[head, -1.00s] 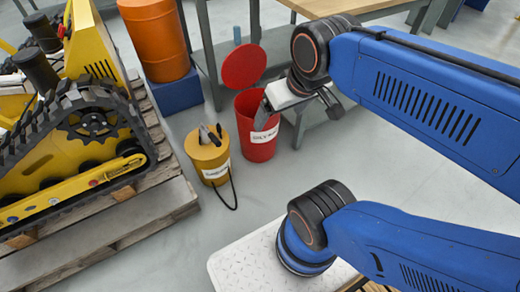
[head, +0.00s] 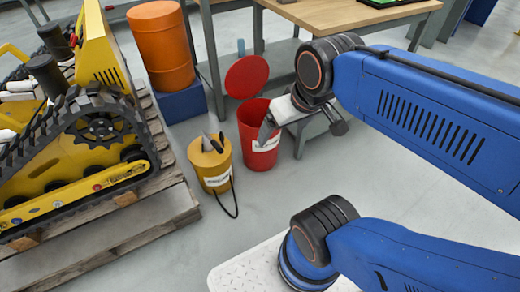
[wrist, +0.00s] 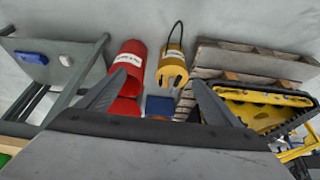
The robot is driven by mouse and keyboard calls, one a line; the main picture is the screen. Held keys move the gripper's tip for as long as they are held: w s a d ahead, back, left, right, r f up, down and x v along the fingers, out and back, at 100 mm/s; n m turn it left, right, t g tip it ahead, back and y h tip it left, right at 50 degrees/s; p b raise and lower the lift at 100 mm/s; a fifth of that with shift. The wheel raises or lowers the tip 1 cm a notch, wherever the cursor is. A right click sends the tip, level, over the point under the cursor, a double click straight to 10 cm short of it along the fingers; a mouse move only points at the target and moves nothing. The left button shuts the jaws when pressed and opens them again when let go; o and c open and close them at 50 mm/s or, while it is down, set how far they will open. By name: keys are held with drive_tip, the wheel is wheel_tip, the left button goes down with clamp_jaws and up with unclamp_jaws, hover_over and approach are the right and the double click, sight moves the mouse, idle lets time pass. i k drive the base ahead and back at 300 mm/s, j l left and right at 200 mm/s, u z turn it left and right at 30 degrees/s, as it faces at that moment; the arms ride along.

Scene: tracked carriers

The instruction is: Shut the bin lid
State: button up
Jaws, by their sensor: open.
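The red bin (head: 258,155) stands on the floor with a white label. Its round red lid (head: 247,77) stands raised at the back of the rim, so the bin is open. My gripper (wrist: 158,78) is open and empty, with its two fingers spread in the wrist view. In the head view one dark finger overlaps the bin's right side; I cannot tell whether it touches. In the wrist view the bin (wrist: 129,60) appears between and beyond the fingers, and the lid (wrist: 124,108) is partly hidden by the left finger.
A yellow bucket (head: 210,172) with tools in it stands left of the bin. An orange drum (head: 161,48) sits on a blue block (head: 180,101) behind. A workbench (head: 325,14) is at the back right. A pallet (head: 150,220) carries a yellow tracked machine (head: 85,135).

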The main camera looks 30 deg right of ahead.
sight(249, 75)
drive_tip(key=i+l, duration=0.2)
drive_tip(key=i, duration=0.2)
drive_tip(key=i+l, duration=0.2)
drive_tip(key=i, duration=0.2)
drive_tip(key=i+l, duration=0.2)
drive_tip(key=i, duration=0.2)
drive_tip(key=u, duration=0.05)
